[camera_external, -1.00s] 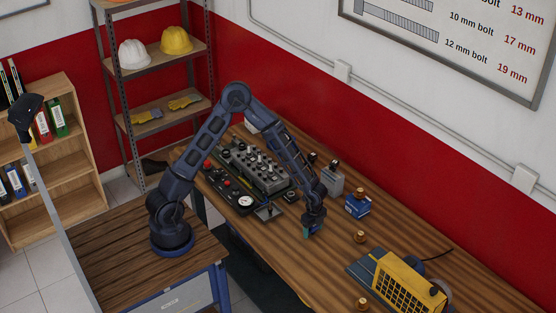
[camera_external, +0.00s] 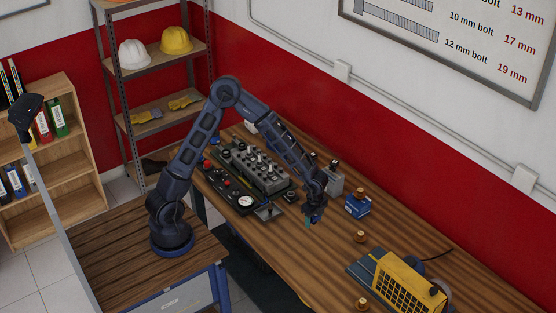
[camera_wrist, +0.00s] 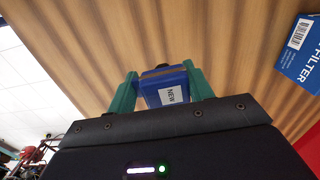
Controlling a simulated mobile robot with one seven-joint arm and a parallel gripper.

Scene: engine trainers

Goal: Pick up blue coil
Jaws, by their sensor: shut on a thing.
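The blue coil (camera_wrist: 166,89) is a small blue block with a white "NEW" label and a dark top piece. In the wrist view it sits between the two green fingers of my gripper (camera_wrist: 161,88), which are shut on it from both sides. In the external view my gripper (camera_external: 312,217) is over the wooden workbench, in front of the grey tool caddy's right end. The coil is too small there to make out clearly. It appears held above the bench top.
A blue filter box (camera_external: 357,206) stands right of my gripper and shows in the wrist view (camera_wrist: 302,50). The engine trainer panel (camera_external: 252,172) lies to the left. Brass-coloured pieces (camera_external: 360,237) and a yellow-grilled machine (camera_external: 408,283) are at the front right. Bare bench lies between.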

